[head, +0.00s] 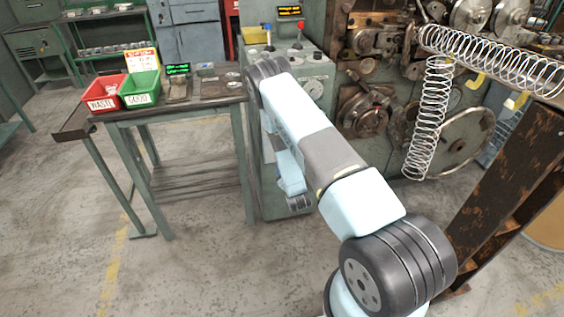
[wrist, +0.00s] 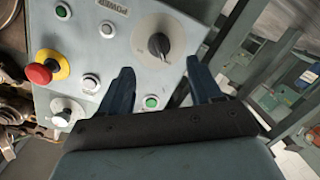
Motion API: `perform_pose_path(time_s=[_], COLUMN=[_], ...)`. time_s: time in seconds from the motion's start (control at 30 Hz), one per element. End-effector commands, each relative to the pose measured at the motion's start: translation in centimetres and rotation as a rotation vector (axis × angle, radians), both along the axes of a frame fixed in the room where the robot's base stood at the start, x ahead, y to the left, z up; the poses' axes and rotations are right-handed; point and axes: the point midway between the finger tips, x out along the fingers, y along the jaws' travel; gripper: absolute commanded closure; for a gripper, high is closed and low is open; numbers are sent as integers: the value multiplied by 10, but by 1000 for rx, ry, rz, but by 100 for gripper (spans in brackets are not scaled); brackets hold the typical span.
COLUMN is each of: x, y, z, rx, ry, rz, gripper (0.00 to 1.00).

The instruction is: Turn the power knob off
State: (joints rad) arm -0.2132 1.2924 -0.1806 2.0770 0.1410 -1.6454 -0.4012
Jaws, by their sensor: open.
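The power knob (wrist: 159,46) is a black knob on a round pale plate, beside an upside-down POWER label (wrist: 115,6) on the grey control panel (wrist: 95,40) in the wrist view. Its pointer mark is visible, but I cannot tell which setting it marks. My gripper (wrist: 160,66) is open and empty, its two dark fingers spread on either side of the knob's lower area in the picture. The fingertips appear apart from the knob. In the head view my arm hides the gripper and the knob; the control cabinet (head: 318,62) stands behind the arm.
On the panel are a red emergency button (wrist: 38,74), a green button (wrist: 151,102) and another knob (wrist: 61,118). A workbench (head: 190,103) with a red bin (head: 103,92) and green bin (head: 140,89) stands left. Coiling machinery with a hanging spring (head: 430,120) is right.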

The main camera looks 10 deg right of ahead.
Motion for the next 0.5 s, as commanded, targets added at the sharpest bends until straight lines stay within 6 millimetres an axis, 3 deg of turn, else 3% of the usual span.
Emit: perform_pose_path(time_s=[0.2, 0.5], x=[-38, -60], y=[1, 1], z=[4, 7], rx=[-1, 0], ry=[3, 1], rz=[1, 2], gripper=[36, 36])
